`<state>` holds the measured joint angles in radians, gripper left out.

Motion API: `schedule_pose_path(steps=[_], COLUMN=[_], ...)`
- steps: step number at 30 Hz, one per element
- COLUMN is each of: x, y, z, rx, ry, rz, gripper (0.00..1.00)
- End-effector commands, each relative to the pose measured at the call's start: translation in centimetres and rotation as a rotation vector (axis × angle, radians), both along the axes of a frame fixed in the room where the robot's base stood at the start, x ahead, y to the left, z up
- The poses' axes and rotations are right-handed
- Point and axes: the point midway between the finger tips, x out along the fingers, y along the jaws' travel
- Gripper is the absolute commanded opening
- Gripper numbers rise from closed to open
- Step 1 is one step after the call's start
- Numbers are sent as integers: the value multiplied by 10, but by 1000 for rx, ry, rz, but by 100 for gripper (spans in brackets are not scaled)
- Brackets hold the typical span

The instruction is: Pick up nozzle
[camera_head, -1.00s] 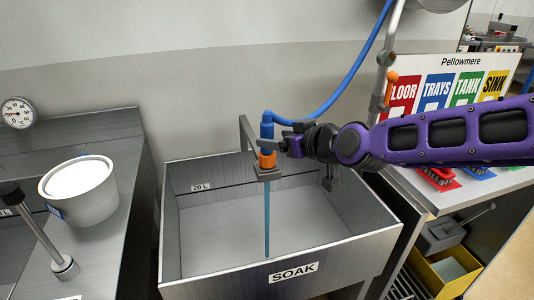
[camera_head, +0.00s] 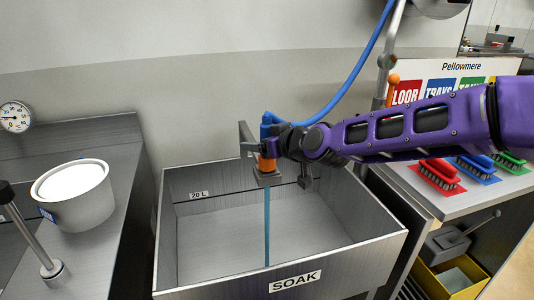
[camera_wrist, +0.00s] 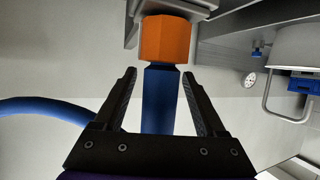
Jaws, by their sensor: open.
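The nozzle (camera_head: 266,162) has a blue body and an orange collar. It sits upright in a grey bracket (camera_head: 266,176) above the sink marked SOAK, with a blue hose bending away from its top. In the wrist view its blue body (camera_wrist: 158,100) stands between the open fingers of my gripper (camera_wrist: 158,73), with gaps on both sides. The orange collar lies just beyond the fingertips. In the head view my gripper (camera_head: 272,145) comes from the right at the nozzle's upper part and partly hides it.
A thin blue streak (camera_head: 267,225) runs from the nozzle down into the SOAK sink (camera_head: 365,248). The blue hose (camera_head: 345,85) arcs up to a post. A white-topped tub (camera_head: 85,208) stands left. Coloured brushes (camera_head: 440,172) lie on the right counter.

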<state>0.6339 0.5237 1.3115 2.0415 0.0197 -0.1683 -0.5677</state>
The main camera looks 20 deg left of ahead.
Motion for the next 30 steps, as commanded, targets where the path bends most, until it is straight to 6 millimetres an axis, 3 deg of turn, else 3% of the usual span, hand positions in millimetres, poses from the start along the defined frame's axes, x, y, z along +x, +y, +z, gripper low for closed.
schedule_pose_path(steps=[8,20,30], x=[1,1,1], y=[1,1,1], z=[-1,-1,3], rx=[-1,-1,1], ry=[1,1,-2], rz=[0,0,-1], gripper=[71,0,0])
